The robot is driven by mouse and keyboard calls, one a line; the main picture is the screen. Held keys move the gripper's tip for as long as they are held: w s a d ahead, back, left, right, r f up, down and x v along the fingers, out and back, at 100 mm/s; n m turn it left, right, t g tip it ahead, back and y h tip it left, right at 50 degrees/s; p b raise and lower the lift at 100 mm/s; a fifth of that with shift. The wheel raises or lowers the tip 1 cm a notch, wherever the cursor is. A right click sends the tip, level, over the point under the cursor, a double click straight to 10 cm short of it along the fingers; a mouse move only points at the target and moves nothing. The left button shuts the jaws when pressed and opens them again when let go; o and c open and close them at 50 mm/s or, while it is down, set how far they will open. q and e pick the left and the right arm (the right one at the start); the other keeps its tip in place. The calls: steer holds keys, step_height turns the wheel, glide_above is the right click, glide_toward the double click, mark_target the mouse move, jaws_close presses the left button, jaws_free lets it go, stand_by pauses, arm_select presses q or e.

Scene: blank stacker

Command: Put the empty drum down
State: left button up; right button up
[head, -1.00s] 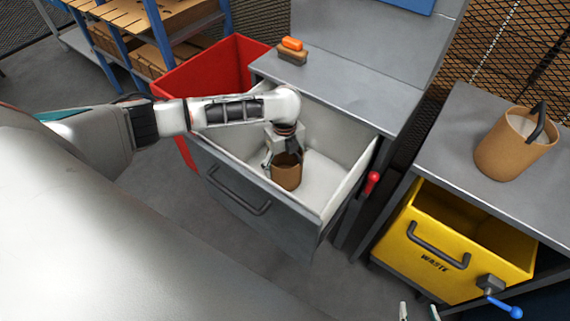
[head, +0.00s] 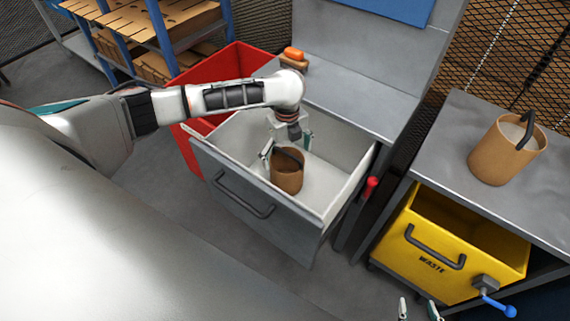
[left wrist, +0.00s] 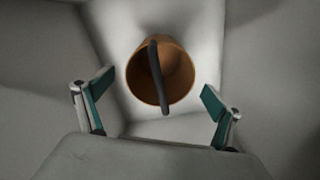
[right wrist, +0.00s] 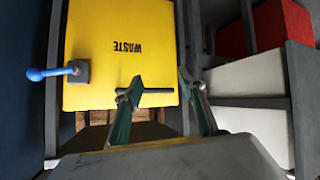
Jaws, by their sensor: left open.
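The empty drum (head: 287,177), a brown open cylinder with a dark handle across its top, stands upright in the open grey drawer (head: 333,196). In the left wrist view the drum (left wrist: 140,88) looks empty inside and lies beyond the fingertips, touching neither. My left gripper (head: 287,143) is open above the drum, inside the drawer; its two fingers are spread wide in the left wrist view (left wrist: 156,100). My right gripper (head: 419,309) shows at the bottom edge of the head view. Its fingers stand apart with nothing between them in the right wrist view (right wrist: 157,85).
A second brown drum (head: 492,158) with pale contents and a dark handle stands on the right bench (head: 455,130). Below it is the yellow waste bin (head: 410,255). A red bin (head: 190,85) stands behind the drawer's left.

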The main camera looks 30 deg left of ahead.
arm_select(q)
steer(key=shift+r+p, duration=0.55)
steer(key=shift+r, duration=1.7)
